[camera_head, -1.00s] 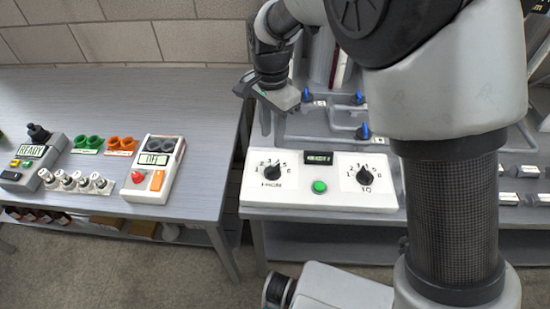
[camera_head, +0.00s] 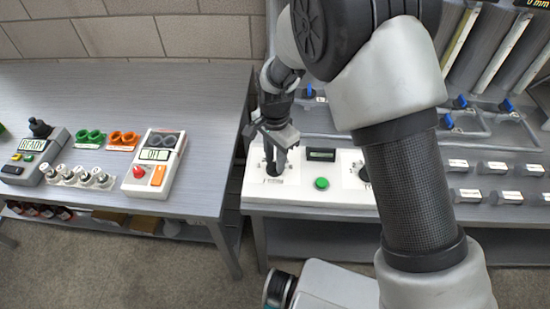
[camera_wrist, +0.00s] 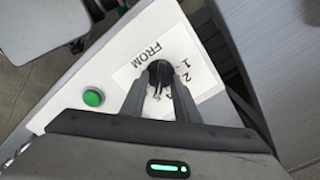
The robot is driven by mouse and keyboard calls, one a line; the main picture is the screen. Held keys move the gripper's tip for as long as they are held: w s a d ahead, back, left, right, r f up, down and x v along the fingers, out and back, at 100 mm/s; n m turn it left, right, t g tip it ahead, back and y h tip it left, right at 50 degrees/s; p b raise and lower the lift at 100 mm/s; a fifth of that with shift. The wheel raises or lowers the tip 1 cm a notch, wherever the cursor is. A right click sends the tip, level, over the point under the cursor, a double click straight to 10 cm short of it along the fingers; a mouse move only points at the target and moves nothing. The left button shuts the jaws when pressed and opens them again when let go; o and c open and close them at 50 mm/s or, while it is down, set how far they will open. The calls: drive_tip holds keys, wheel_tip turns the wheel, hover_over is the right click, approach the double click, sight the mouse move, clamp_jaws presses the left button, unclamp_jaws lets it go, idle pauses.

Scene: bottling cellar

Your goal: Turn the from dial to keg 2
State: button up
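The white control panel (camera_head: 340,190) stands on the right bench. Its FROM dial (camera_wrist: 160,72) is a black knob on a white label marked FROM, with numbers 1 and 2 readable in the wrist view. My gripper (camera_head: 274,168) points down over this dial in the head view and hides most of it. In the wrist view my gripper's two fingers (camera_wrist: 160,84) flank the knob, their tips close beside it. Whether they press on it is not clear. The knob's exact setting is hard to read. The TO dial (camera_head: 363,173) is partly hidden behind my arm.
A green button (camera_head: 321,184) and a small dark display (camera_head: 321,154) sit between the dials. Pipes with blue valves (camera_head: 448,121) stand behind the panel. The left bench (camera_head: 100,92) holds a device reading OFF (camera_head: 155,165) and one reading READY (camera_head: 33,150).

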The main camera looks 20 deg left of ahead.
clamp_jaws()
drive_tip(key=shift+n, duration=0.3)
drive_tip(key=n+b, duration=0.1)
drive_tip(key=n, duration=0.5)
drive_tip(key=shift+a+n+b, duration=0.1)
drive_tip(key=shift+n+b, duration=0.2)
drive_tip(key=n, duration=0.5)
drive_tip(key=shift+n, duration=0.3)
drive_tip(key=n, duration=0.4)
drive_tip(key=shift+n, duration=0.4)
